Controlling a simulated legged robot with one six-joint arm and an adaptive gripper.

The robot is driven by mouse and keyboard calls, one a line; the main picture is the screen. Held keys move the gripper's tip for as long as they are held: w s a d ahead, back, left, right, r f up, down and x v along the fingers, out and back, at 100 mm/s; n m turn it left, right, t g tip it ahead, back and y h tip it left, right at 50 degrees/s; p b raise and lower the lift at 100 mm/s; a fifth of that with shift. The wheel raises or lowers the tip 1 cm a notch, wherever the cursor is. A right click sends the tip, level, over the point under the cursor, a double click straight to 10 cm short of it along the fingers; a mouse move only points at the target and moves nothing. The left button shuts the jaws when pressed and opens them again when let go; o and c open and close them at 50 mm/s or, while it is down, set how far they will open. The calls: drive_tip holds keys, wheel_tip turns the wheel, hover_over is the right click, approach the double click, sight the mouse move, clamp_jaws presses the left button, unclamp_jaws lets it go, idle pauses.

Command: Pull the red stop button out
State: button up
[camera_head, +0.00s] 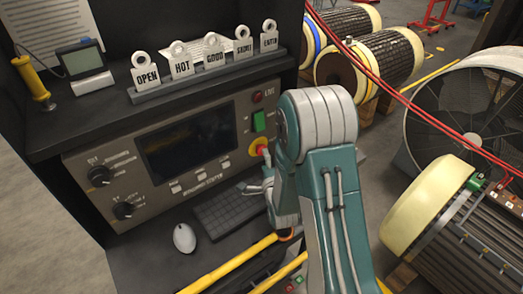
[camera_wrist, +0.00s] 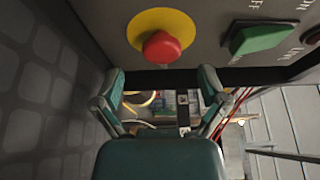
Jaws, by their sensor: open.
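The red stop button (camera_wrist: 162,47) is a round mushroom knob on a yellow disc (camera_wrist: 137,22) on the grey panel. In the wrist view it sits at the top, just beyond and above my gripper (camera_wrist: 162,85). The gripper's two fingers are spread apart with nothing between them. I see no contact with the button. Whether the button is pressed in or out, I cannot tell.
A green switch (camera_wrist: 258,38) is right of the button. Knobs (camera_head: 98,176) and a dark screen (camera_head: 190,143) are on the panel. A keyboard (camera_head: 225,212) and mouse (camera_head: 184,238) lie below. Tags (camera_head: 182,62) stand above. Red cables (camera_head: 410,105) hang at right.

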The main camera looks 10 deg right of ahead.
sight(260, 148)
drive_tip(key=shift+w, duration=2.4)
